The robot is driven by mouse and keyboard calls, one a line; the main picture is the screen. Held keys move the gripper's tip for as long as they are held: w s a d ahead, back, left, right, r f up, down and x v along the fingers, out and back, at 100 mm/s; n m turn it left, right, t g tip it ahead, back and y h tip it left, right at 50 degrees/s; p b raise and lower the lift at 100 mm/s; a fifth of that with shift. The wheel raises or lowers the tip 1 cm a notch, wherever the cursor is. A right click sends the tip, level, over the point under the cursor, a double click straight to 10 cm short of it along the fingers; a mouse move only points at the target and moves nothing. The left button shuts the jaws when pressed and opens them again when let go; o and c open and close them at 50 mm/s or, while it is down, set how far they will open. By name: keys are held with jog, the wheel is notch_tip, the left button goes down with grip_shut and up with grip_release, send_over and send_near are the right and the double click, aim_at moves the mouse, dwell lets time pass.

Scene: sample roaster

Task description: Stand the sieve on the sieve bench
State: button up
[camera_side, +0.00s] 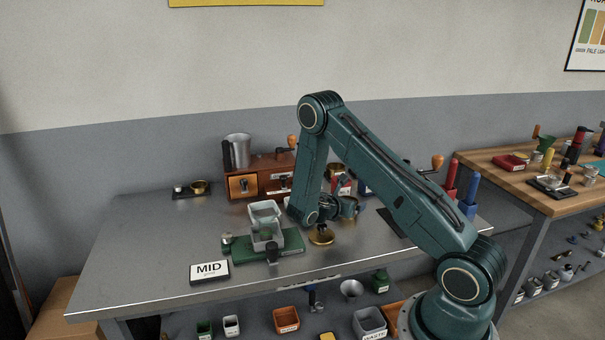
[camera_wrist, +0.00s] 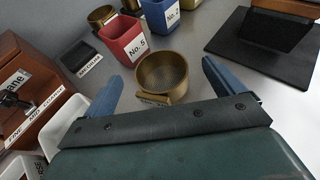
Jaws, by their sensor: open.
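A round brass sieve (camera_wrist: 163,72) with a small front tab stands on the steel table, between and just beyond my fingertips in the wrist view. In the side view a brass vessel (camera_side: 349,205), likely the same sieve, is partly hidden by my wrist. My gripper (camera_wrist: 160,82) is open, with one blue finger on each side of the sieve, and is not closed on it. In the side view my gripper (camera_side: 352,209) is low over the table. I cannot tell whether this is the sieve bench.
A red No. 5 bin (camera_wrist: 124,38) and a blue bin (camera_wrist: 161,14) stand behind the sieve. A black mat (camera_wrist: 259,51) lies to the right. A wooden drawer box (camera_side: 265,165) stands at the back.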

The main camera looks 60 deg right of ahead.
jog(key=shift+x, duration=1.5)
jog(key=shift+c, duration=0.2)
jog(key=c, duration=1.2)
jog(key=shift+o, duration=0.2)
jog(key=shift+r, duration=0.2)
notch_tip(320, 180, up, 20)
jog(key=shift+f, duration=0.15)
